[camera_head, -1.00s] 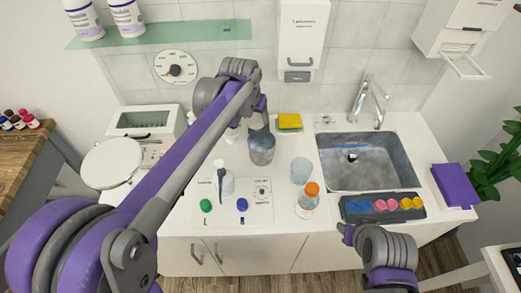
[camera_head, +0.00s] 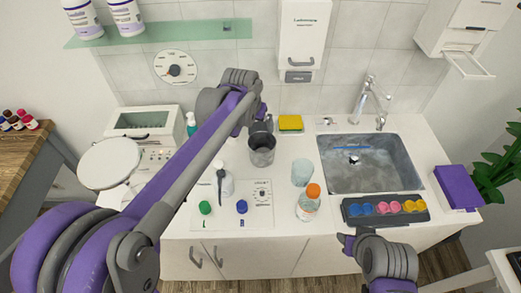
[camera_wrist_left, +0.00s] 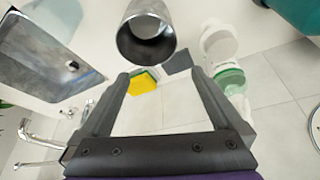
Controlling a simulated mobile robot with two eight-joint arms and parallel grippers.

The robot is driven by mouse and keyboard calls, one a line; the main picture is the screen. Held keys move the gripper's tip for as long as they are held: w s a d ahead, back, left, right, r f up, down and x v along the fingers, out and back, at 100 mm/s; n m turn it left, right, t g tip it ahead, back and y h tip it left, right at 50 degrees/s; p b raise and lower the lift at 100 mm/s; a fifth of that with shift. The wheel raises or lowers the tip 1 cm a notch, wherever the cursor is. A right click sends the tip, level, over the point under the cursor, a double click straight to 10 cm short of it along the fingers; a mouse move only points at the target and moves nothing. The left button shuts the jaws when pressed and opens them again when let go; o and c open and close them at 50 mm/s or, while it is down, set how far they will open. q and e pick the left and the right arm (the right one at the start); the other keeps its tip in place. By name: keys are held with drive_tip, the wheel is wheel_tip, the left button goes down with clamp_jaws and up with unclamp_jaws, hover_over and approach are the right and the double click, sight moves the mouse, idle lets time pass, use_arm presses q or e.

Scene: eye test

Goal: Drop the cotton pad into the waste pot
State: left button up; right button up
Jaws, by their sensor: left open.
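The waste pot is probably the grey metal pot (camera_head: 262,157) on the counter left of the sink. In the left wrist view its round mouth (camera_wrist_left: 124,46) faces me, with a paler round patch inside; I cannot tell if that is the bottom or a pad. I cannot make out the cotton pad for certain in either view. My left gripper (camera_head: 261,124) is just behind and above the pot. In the wrist view the left gripper (camera_wrist_left: 160,73) is open, with nothing between its fingers. My right gripper (camera_head: 347,241) is by the counter's front edge; its jaws are unclear.
The sink (camera_head: 372,178) with its tap is right of the pot. A yellow sponge (camera_head: 290,122) lies behind. A dark tray (camera_head: 357,220) holds coloured pieces.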

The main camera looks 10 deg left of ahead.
use_arm(q)
drive_tip(key=v, duration=1)
drive_tip(key=shift+r, duration=0.4)
use_arm(e)
drive_tip(key=shift+w+r, duration=0.15)
drive_tip(key=shift+r, duration=0.15)
use_arm(q)
drive_tip(key=shift+s+f, duration=0.1)
drive_tip(key=shift+s, duration=0.05)
